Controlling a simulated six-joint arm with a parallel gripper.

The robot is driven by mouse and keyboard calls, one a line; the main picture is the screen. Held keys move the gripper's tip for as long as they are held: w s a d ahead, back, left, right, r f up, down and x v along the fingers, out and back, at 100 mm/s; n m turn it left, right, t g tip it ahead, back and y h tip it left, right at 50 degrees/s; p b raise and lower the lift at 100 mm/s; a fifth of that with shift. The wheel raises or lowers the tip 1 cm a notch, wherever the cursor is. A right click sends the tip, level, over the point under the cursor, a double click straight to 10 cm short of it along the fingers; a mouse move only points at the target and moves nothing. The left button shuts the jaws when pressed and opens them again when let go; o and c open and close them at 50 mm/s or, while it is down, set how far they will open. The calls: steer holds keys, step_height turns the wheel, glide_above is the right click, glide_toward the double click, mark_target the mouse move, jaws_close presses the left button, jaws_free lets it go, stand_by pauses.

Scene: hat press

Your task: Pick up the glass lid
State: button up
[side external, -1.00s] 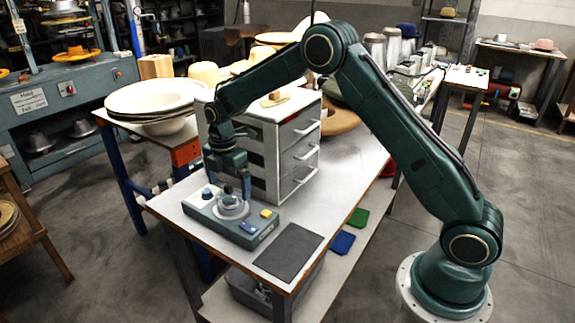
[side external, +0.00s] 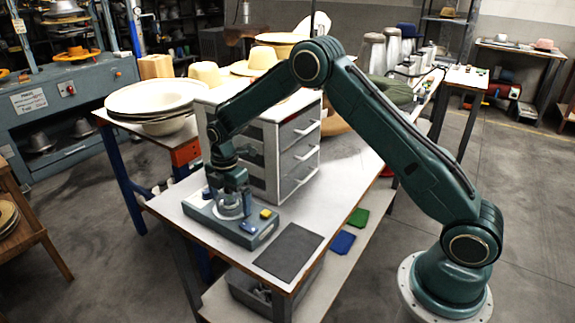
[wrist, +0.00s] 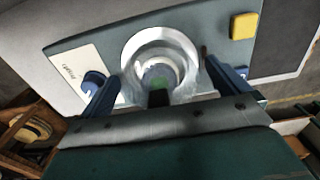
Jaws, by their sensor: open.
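The glass lid (wrist: 160,62) is a clear round piece with a raised centre knob, seated on top of a teal-grey device. In the side external view the lid (side external: 229,210) is partly hidden by my gripper. My gripper (side external: 231,200) points down over the lid with its two fingers apart. In the wrist view the blue fingers of my gripper (wrist: 158,85) stand on either side of the lid, at its left and right. I cannot tell whether they touch it. Nothing is held.
The device (side external: 238,232) has a yellow button (wrist: 244,26) and a blue knob (wrist: 93,82) beside the lid. A grey drawer cabinet (side external: 290,150) stands close behind. A dark mat (side external: 288,252) lies at the front right of the table (side external: 170,208).

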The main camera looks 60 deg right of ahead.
steer(key=c, duration=1.1)
step_height(320, 180, up, 20)
steer(key=shift+r, duration=0.1)
stand_by(0.6)
